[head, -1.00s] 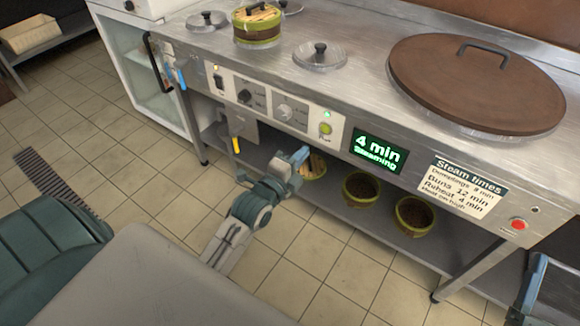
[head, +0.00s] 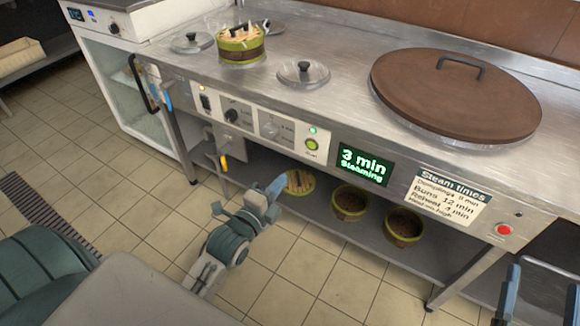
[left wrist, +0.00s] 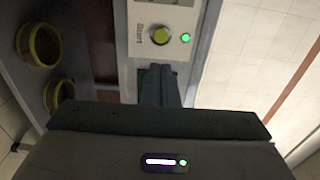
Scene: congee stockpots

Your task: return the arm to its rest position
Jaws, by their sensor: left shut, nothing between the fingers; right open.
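My left arm reaches in front of the steel steamer counter. Its gripper (head: 274,188) is shut and empty, below the control panel (head: 245,122) and apart from it. In the left wrist view its closed fingers (left wrist: 160,84) show below the lit Start button (left wrist: 160,35). My right gripper (head: 544,278) is open and empty at the lower right edge of the head view. The green display (head: 363,165) reads "3 min Steaming".
Green-rimmed baskets (head: 349,203) stand on the lower shelf behind my left gripper.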

